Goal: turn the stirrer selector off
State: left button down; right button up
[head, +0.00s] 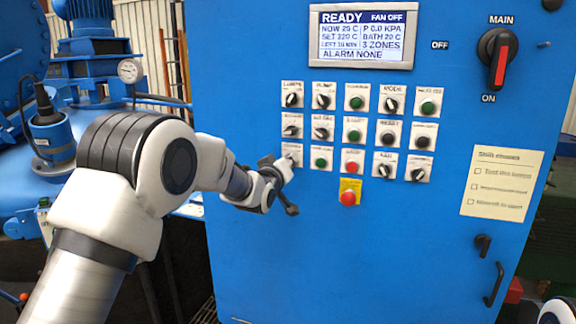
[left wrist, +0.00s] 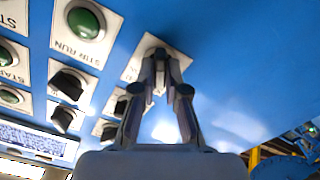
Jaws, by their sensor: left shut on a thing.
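The stirrer selector is a small knob on a pale plate (head: 291,148) at the bottom left of the button panel. My left gripper (head: 285,166) reaches it from the lower left and covers much of it. In the left wrist view the fingers of my left gripper (left wrist: 158,75) are closed on the knob, in front of its plate (left wrist: 137,62). The knob's pointer is hidden by the fingers, so I cannot tell its setting. A green STIR RUN button (left wrist: 85,23) is right beside it. My right gripper is not in view.
Several other knobs and buttons surround it, including a black knob (head: 290,131) above and a red button (head: 351,168) to the right. A red emergency button (head: 348,198) is lower. The display (head: 362,36) reads READY. The cabinet face below is clear.

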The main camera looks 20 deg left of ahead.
pick_arm(q)
jog(key=shift+r, duration=0.1)
dwell(0.3)
jog(key=c, duration=1.2)
grip_release()
jog(key=s, duration=1.2)
jog(key=shift+a, duration=0.2)
